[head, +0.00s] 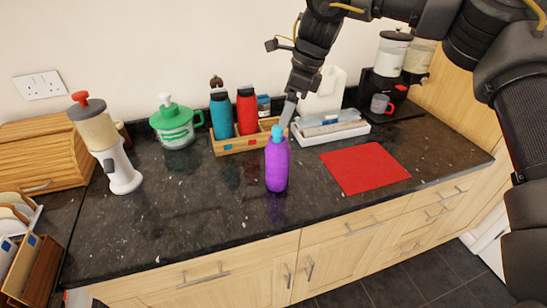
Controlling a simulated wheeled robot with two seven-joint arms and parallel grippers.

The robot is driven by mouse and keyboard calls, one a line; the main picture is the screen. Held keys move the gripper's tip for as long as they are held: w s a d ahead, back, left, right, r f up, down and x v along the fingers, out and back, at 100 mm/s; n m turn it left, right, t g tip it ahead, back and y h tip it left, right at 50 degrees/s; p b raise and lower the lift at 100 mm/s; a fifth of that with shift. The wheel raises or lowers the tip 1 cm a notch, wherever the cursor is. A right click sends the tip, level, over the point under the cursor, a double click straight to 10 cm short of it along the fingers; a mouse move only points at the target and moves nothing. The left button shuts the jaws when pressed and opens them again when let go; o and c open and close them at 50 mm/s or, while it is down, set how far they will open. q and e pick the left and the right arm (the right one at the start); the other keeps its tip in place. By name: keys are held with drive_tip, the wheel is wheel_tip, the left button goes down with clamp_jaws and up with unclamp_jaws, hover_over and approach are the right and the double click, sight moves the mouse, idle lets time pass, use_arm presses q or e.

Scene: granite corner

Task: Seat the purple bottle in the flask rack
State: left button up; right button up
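The purple bottle (277,165) with a light blue cap is upright in front of the flask rack. Its base looks to be at or just above the dark counter; I cannot tell which. My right gripper (287,113) comes down from above, tilted, with its fingertips at the cap. The fingers show edge-on, so I cannot tell whether they are closed on it. The wooden flask rack (229,145) holds a teal flask (221,116) and a red flask (246,112). Its right part, behind the bottle, looks free of flasks but is partly hidden. My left gripper is out of view.
A white tray (331,135) stands right of the rack, with a white jug (324,92) behind. A red mat (365,168) lies on the right. A green-lidded jar (175,126) and a dispenser (115,158) stand left. The counter's front middle (205,210) is clear.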

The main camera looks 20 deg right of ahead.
sight(278, 141)
drive_tip(key=shift+s+a+f, duration=0.1)
drive_tip(key=shift+a+f, duration=0.05)
drive_tip(key=shift+f, duration=0.3)
drive_tip(key=shift+s+a+f, duration=0.1)
drive_tip(key=shift+f, duration=0.3)
drive_tip(key=p+x, duration=0.1)
drive_tip(key=x, duration=0.2)
drive_tip(key=shift+w+f, duration=0.1)
drive_tip(key=shift+f, duration=0.05)
drive_tip(key=shift+w+f, duration=0.1)
drive_tip(key=shift+f, duration=0.1)
drive_tip(key=shift+a+f, duration=0.1)
drive_tip(key=shift+f, duration=0.05)
drive_tip(key=x, duration=0.1)
drive_tip(key=p+x, duration=0.1)
drive_tip(key=x, duration=0.1)
drive_tip(key=p+x, duration=0.1)
drive_tip(key=shift+s+f, duration=0.25)
drive_tip(key=shift+s, duration=0.1)
drive_tip(key=shift+f, duration=0.25)
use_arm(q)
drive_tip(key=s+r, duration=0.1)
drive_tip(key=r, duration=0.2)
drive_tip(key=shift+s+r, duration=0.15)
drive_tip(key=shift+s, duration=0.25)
use_arm(e)
drive_tip(key=shift+r, duration=0.1)
drive_tip(key=c, duration=1.4)
